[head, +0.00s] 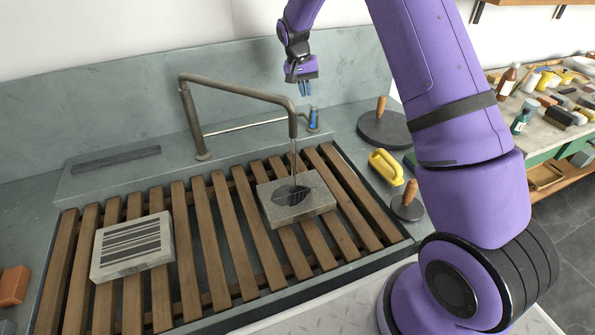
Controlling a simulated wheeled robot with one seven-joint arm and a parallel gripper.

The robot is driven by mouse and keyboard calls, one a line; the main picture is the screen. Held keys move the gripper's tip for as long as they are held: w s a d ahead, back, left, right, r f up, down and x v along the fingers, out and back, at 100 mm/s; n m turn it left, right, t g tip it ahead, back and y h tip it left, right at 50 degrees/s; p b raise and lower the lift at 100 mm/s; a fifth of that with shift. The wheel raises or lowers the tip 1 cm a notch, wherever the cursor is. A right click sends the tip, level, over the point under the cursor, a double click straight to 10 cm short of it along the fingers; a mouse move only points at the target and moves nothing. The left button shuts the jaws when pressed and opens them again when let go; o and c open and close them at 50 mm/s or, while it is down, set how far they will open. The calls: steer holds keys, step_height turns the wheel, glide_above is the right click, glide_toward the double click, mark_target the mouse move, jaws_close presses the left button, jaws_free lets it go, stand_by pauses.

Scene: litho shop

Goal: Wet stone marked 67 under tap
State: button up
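A grey stone slab (316,205) lies on the wooden slats under the tap's spout, with a dark patch on its top. A thin stream falls from the tap (238,92) onto that patch. A second, paler slab (132,260) with dark stripes lies on the slats at the left. No number is legible on either stone, so I cannot tell which is 67. The tap's blue-ended lever (313,118) stands right of the spout. My gripper (305,89) is in the air above and behind the lever, apart from it. Its blue fingers are too small to judge their opening.
The slatted rack (192,235) spans the grey sink, with free slats between the stones. A cluttered bench (540,135) stands farther right.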

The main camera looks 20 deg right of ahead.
mark_target(313, 117)
steer(key=a+h, duration=0.1)
steer(key=a, duration=0.1)
steer(key=a+t+h, duration=0.1)
steer(key=a, duration=0.2)
steer(key=a+f+m+h, duration=0.1)
steer(key=a, duration=0.2)
steer(key=shift+s+a+f+t+h, duration=0.1)
steer(key=shift+s+t+h, duration=0.05)
steer(key=shift+t+h, duration=0.25)
jaws_close()
steer(key=d+r+x, duration=0.1)
steer(key=x, duration=1)
steer(key=shift+s+d+h, duration=0.3)
steer(key=shift+s+d, duration=0.2)
steer(key=shift+s, duration=0.25)
steer(key=shift+f, duration=0.15)
steer(key=shift+d+t, duration=0.1)
steer(key=shift+t, duration=0.3)
